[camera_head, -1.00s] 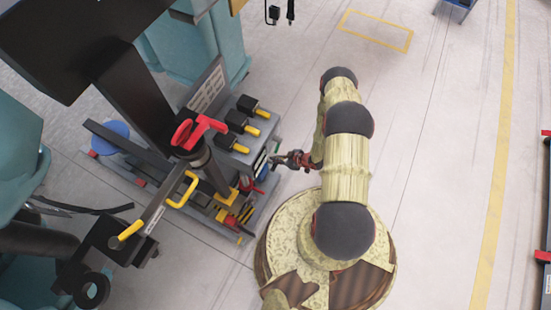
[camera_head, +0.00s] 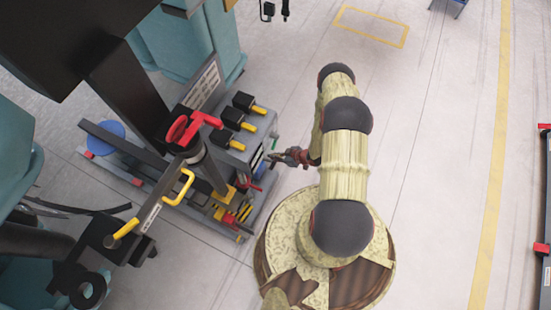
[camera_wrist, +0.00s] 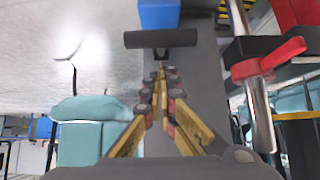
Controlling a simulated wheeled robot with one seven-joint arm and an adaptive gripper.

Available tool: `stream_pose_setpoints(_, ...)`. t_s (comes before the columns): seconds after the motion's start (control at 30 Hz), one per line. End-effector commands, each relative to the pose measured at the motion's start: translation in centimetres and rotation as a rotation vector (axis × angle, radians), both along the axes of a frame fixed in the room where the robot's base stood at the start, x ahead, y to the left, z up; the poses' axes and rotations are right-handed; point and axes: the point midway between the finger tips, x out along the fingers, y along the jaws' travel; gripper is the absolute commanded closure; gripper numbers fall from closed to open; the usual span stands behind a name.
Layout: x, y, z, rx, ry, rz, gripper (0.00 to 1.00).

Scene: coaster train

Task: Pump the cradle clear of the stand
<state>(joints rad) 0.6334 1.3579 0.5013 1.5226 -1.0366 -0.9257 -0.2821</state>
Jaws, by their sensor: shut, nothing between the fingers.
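My gripper (camera_head: 277,157) is shut and empty beside the right side of a grey wheeled machine (camera_head: 262,148). In the wrist view, my fingertips (camera_wrist: 158,72) meet just short of a black crossbar (camera_wrist: 160,38), which appears to be a pump handle. The crossbar is not between the fingers. A red handle (camera_head: 205,121) sits atop the upright cylinder. It also shows in the wrist view (camera_wrist: 270,58), right of my fingers beside a shiny rod (camera_wrist: 260,112). I cannot tell for certain which parts are the cradle and the stand.
A black bar with a yellow grip (camera_head: 126,228) and a yellow loop handle (camera_head: 183,188) stick out at the machine's front left. Thick dark beams (camera_head: 128,90) rise behind. The floor to the right (camera_head: 430,150) is clear.

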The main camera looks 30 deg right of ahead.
Motion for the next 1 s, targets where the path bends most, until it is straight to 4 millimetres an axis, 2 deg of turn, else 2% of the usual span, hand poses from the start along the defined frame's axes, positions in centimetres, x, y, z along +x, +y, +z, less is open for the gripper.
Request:
stream_pose_setpoints(0.03, 0.5, 0.2, 1.0, 0.0, -0.001, 0.002, 1.0)
stream_pose_setpoints(0.17, 1.4, 0.4, 2.7, -0.001, 0.0, -0.002, 1.0)
stream_pose_setpoints(0.63, -3.9, -3.1, 7.4, 0.0, 0.001, -0.005, 1.0)
stream_pose_setpoints(0.8, -4.8, -3.7, 8.3, 0.0, 0.001, -0.002, 1.0)
stream_pose_setpoints(1.0, -5.1, -3.8, 8.4, 0.0, 0.001, -0.001, 1.0)
